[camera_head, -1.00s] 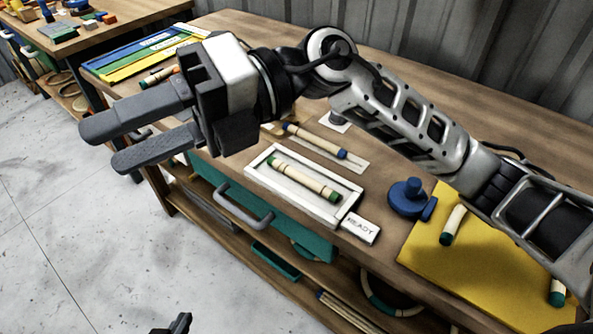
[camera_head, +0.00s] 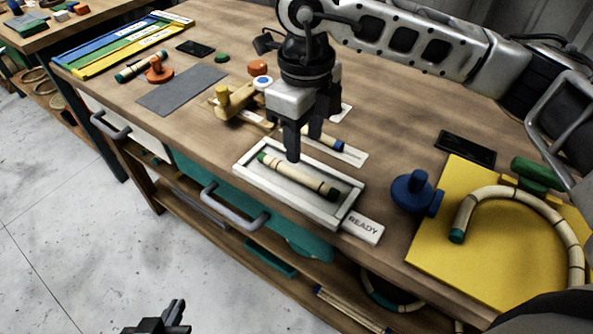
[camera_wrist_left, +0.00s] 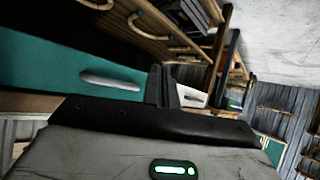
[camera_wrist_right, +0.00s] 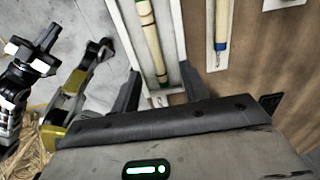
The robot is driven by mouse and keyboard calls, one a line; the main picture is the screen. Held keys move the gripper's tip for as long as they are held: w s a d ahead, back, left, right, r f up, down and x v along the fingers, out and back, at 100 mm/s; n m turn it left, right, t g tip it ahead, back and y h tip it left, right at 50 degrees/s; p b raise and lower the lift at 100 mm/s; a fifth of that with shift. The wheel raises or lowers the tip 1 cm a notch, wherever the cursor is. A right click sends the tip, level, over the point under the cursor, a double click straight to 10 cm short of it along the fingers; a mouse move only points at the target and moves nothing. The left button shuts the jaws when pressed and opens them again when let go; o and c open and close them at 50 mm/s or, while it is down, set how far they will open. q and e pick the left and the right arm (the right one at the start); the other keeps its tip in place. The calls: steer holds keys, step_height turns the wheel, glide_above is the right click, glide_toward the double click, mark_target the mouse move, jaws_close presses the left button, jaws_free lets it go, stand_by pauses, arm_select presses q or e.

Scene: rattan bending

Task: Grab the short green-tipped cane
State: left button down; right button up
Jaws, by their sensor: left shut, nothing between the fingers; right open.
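The short green-tipped cane (camera_head: 298,176) lies in the white tray (camera_head: 245,168) at the table's front edge, below the right gripper. Its left end is green and darker bands show near its right end. My right gripper (camera_head: 308,142) points down above the tray's back side, open and empty. In the right wrist view the cane (camera_wrist_right: 151,38) runs away between the two spread fingers (camera_wrist_right: 158,82), inside the tray. My left gripper (camera_head: 178,318) is shut and empty, low over the floor at the bottom of the head view. Its closed fingers show in the left wrist view (camera_wrist_left: 162,86).
A blue-tipped cane (camera_head: 326,139) lies behind the tray, partly hidden by my right gripper. A READY block (camera_head: 362,226) sits at the tray's right. A blue knob (camera_head: 411,190) and a yellow board (camera_head: 440,262) with a bent cane (camera_head: 508,195) are further right.

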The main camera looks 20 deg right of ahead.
mark_target(299, 172)
steer(key=shift+a+f+p, duration=0.2)
steer(key=shift+f+p, duration=0.1)
steer(key=shift+f, duration=1.5)
steer(key=shift+a+f+p, duration=0.2)
steer(key=shift+f+p, duration=0.05)
steer(key=shift+f, duration=1.5)
jaws_close()
